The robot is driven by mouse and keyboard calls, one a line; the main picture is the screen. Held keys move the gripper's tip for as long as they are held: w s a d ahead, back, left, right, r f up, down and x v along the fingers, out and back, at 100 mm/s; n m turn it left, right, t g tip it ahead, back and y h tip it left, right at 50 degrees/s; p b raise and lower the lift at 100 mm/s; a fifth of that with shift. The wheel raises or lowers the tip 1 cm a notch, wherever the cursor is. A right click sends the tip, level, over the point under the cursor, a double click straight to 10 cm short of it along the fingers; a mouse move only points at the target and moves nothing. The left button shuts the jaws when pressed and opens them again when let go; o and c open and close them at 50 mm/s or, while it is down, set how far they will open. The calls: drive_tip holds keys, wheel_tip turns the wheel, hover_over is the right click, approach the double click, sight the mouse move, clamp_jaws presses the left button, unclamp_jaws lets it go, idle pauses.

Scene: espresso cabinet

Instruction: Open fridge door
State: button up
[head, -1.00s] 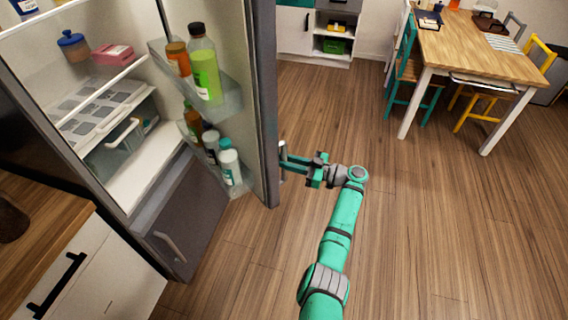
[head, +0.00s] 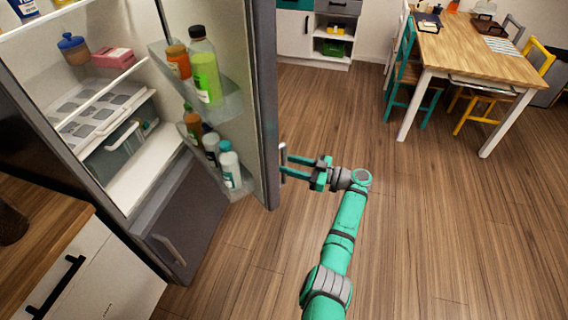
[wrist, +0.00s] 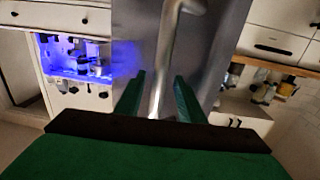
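The fridge door (head: 262,90) stands wide open in the head view, its inner shelves with bottles facing left. Its handle (head: 282,163) is on the door's outer side, at the lower right edge. My gripper (head: 285,161) is at the handle, its two fingers apart and pointing left at it. In the wrist view the silver handle (wrist: 165,65) runs upright between the two green fingers (wrist: 158,95), with a gap on each side. The fingers do not appear to press on it. The fridge interior (head: 100,110) is exposed.
A lower grey drawer or door (head: 185,220) below the fridge is shut. A counter with white drawers (head: 95,270) stands at the lower left. A wooden table (head: 475,50) with chairs is at the upper right. The floor around my arm is clear.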

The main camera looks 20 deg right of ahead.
drive_tip(key=v, duration=0.9)
drive_tip(key=shift+s+d, duration=0.15)
drive_tip(key=shift+d, duration=0.05)
